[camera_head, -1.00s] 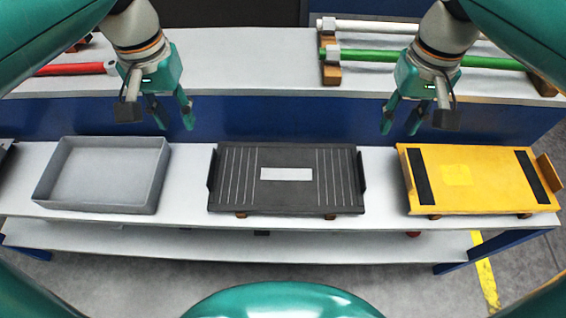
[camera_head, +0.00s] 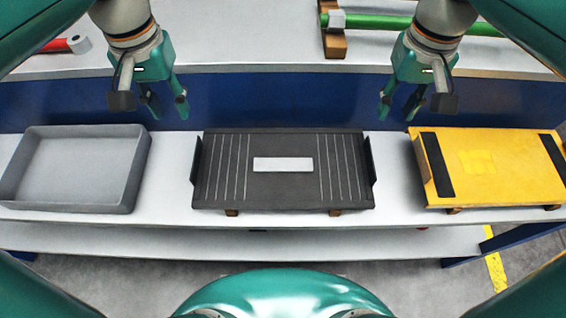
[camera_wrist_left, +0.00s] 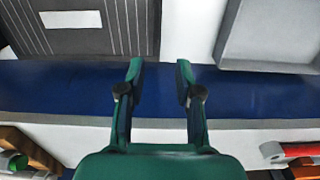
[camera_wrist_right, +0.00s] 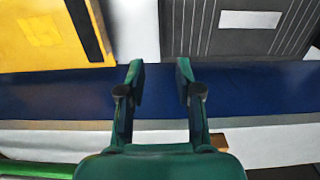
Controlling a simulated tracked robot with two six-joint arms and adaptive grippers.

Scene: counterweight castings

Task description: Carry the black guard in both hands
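The black guard (camera_head: 284,188) is a flat dark plate with white lines, a pale label and an upright tab at each end. It lies on small brown blocks on the near white bench, in the middle of the head view. It shows in the left wrist view (camera_wrist_left: 85,40) and in the right wrist view (camera_wrist_right: 240,42). My left gripper (camera_head: 168,110) is open and empty, above the gap behind the guard's left end. My right gripper (camera_head: 399,108) is open and empty, behind and above the guard's right end. Neither touches the guard.
A grey tray (camera_head: 128,186) stands left of the guard, and a yellow plate with black strips (camera_head: 487,165) lies to the right. Clear bench separates them. A far bench (camera_head: 255,50) carries a green bar (camera_head: 375,22) on a wooden rack and a red bar (camera_head: 55,46).

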